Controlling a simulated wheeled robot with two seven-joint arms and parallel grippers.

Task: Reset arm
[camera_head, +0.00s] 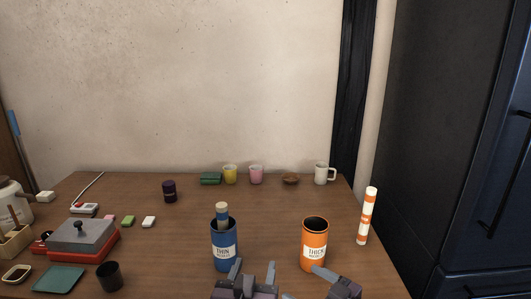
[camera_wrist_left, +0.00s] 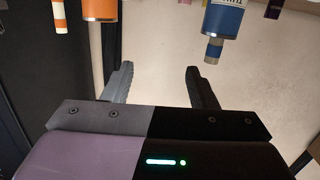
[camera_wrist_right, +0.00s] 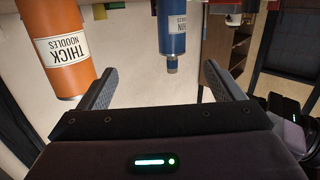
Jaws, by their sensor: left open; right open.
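My left gripper (camera_head: 252,273) is low in the head view, in front of the blue container. Its two fingers stand apart and empty in the left wrist view (camera_wrist_left: 160,82). My right gripper (camera_head: 338,282) is at the bottom edge, in front of the orange container and slightly right of it. Its fingers are apart and empty in the right wrist view (camera_wrist_right: 160,75). The blue container (camera_head: 224,257), labelled thin, holds a pale, blue-banded stick (camera_head: 222,212). The orange container (camera_head: 314,236), labelled thick noodles, has a dark opening; its inside is hidden. An orange-and-white striped stick (camera_head: 367,216) stands upright to its right.
The wooden table (camera_head: 180,230) has a red-and-grey box (camera_head: 82,238), black cup (camera_head: 109,276) and green dish (camera_head: 59,279) at left. Yellow (camera_head: 230,174), pink (camera_head: 256,174) and white (camera_head: 321,173) cups line the back. A dark cabinet (camera_head: 455,120) stands right.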

